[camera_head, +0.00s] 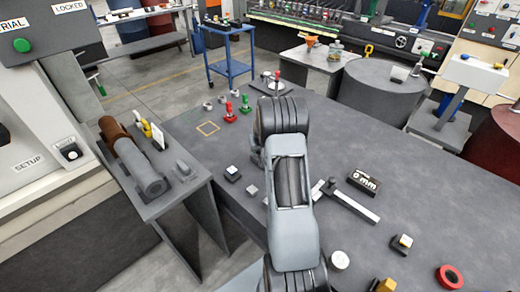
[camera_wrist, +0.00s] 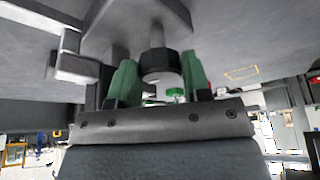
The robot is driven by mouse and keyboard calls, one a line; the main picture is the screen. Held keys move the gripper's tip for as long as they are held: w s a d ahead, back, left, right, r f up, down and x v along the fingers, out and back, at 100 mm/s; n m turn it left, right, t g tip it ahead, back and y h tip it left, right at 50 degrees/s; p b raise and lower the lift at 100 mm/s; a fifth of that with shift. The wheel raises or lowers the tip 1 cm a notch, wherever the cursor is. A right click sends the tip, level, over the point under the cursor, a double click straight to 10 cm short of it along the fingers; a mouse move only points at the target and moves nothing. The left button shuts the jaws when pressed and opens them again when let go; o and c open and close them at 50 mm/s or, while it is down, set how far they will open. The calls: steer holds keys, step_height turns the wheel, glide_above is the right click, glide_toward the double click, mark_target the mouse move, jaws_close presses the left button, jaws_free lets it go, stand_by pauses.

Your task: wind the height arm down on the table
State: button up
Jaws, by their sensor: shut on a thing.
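In the wrist view, my gripper (camera_wrist: 160,68) has its two green fingers on either side of a dark round knob (camera_wrist: 160,64) on a grey shaft, and is shut on it. The shaft joins a grey block (camera_wrist: 140,18). A smaller grey block with a bar (camera_wrist: 76,68) is beside the left finger; whether it is the height arm I cannot tell. In the head view, my arm hides the gripper and the knob. A pale bar (camera_head: 352,206) lies right of my arm, beside a black display reading 0 mm (camera_head: 365,182). The table (camera_head: 330,130) is dark grey.
Red (camera_head: 228,109) and green (camera_head: 245,105) pieces stand left of my arm near a yellow square outline (camera_head: 207,128). Small blocks (camera_head: 232,172) and a white disc (camera_head: 340,260) are near my arm. The table's right middle is clear.

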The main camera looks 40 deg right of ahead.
steer(key=shift+f+n+b, duration=0.1)
steer(key=shift+n+b, duration=0.5)
steer(key=shift+y, duration=0.3)
steer(key=o, duration=0.9)
steer(key=shift+o, duration=0.2)
steer(key=shift+r, duration=0.2)
